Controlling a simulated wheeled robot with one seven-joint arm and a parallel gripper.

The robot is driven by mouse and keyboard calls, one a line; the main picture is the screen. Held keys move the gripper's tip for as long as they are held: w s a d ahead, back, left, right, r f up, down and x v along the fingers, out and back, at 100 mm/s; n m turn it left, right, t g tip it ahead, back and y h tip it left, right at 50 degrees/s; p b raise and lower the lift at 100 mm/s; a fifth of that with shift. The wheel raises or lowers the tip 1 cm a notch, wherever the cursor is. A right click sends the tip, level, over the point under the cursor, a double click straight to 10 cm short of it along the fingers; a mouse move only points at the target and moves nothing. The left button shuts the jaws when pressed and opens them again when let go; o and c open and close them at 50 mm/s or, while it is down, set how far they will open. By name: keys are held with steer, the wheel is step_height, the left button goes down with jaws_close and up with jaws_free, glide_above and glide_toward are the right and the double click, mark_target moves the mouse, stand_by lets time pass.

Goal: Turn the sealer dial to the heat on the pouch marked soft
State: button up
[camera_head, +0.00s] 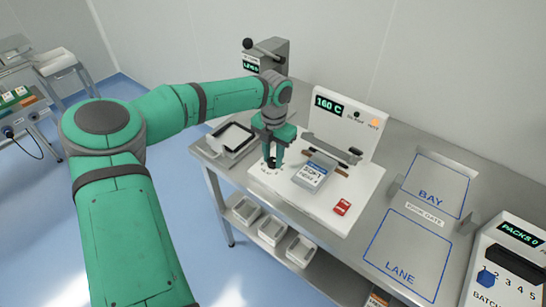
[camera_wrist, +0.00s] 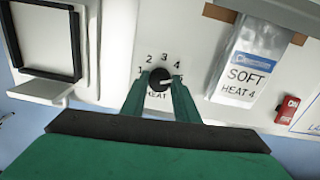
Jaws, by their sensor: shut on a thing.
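The sealer (camera_head: 345,115) is a white machine whose screen reads "160 C". Its black dial (camera_wrist: 159,79) sits on the white base, with a scale of numbers around it; 1 to 4 are legible. The dial's white pointer is aimed right, past the 4, near where the right finger covers the scale. My gripper (camera_wrist: 159,84) is shut on the dial, one green finger on each side; in the head view it reaches down to the base's left part (camera_head: 273,160). The clear pouch (camera_wrist: 245,72) marked "SOFT HEAT 4" lies right of the dial, also seen in the head view (camera_head: 313,176).
A red switch (camera_head: 342,207) reading "ON" in the wrist view is right of the pouch. A black-framed tray (camera_head: 232,138) lies left of the dial. A packs counter (camera_head: 510,265) stands far right.

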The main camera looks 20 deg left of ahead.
mark_target(273, 160)
steer(key=n, duration=0.4)
steer(key=shift+n, duration=0.4)
stand_by(0.4)
steer(key=o, duration=1.1)
steer(key=shift+c, duration=0.2)
steer(key=shift+r, duration=0.1)
step_height(273, 160, up, 11)
steer(key=shift+f, duration=0.2)
